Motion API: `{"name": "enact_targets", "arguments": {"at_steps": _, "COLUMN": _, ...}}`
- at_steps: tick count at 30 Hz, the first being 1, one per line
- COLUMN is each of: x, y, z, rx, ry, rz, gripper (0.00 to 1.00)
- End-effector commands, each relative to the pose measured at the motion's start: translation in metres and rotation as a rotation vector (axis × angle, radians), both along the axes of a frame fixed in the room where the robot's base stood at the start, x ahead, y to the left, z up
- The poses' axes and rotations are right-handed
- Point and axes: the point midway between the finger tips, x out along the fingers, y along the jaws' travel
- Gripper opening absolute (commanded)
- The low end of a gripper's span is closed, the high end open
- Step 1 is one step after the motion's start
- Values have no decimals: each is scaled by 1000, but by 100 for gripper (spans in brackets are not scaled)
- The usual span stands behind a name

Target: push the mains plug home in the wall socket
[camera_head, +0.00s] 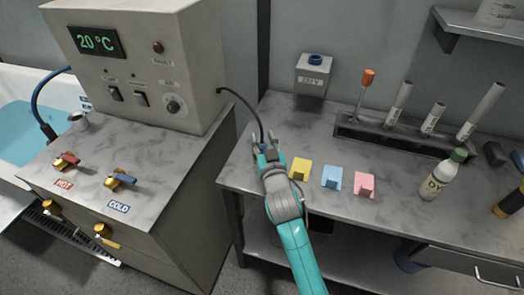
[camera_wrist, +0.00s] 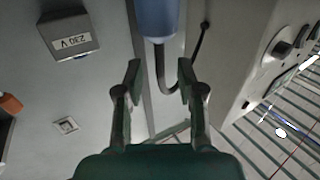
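The mains plug shows in the wrist view as a blue cylinder (camera_wrist: 157,18), cut off by the top edge, with a black cable (camera_wrist: 160,70) leaving its end. My gripper (camera_wrist: 160,75) has its fingers apart; the cable shows between them, and a gap shows between the fingertips and the plug. In the head view my gripper (camera_head: 264,142) is over the left end of the bench, at the cable's end, and mostly hides the plug. The grey 230 V wall socket (camera_head: 312,78) has a blue round opening on top, up and right of my gripper. It also shows in the wrist view (camera_wrist: 85,47).
A rack (camera_head: 390,137) with tubes and an orange-handled tool stands behind. The heater cabinet (camera_head: 150,60) is left. Clear bench lies below the socket.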

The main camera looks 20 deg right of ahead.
Motion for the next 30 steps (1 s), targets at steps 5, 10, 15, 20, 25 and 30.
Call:
{"name": "enact_targets", "arguments": {"at_steps": 5, "x": 19, "y": -2, "z": 0, "rx": -1, "ry": -1, "rz": 0, "gripper": 38}}
{"name": "enact_targets", "arguments": {"at_steps": 10, "x": 22, "y": -2, "z": 0, "rx": -1, "ry": 0, "rz": 0, "gripper": 38}}
{"name": "enact_targets", "arguments": {"at_steps": 15, "x": 21, "y": -2, "z": 0, "rx": -1, "ry": 0, "rz": 0, "gripper": 26}}
{"name": "enact_targets", "arguments": {"at_steps": 20, "x": 21, "y": -2, "z": 0, "rx": -1, "ry": 0, "rz": 0, "gripper": 0}}
{"name": "enact_targets", "arguments": {"at_steps": 25, "x": 21, "y": -2, "z": 0, "rx": -1, "ry": -1, "rz": 0, "gripper": 0}}
{"name": "enact_targets", "arguments": {"at_steps": 30, "x": 21, "y": -2, "z": 1, "rx": -1, "ry": -1, "rz": 0, "gripper": 0}}
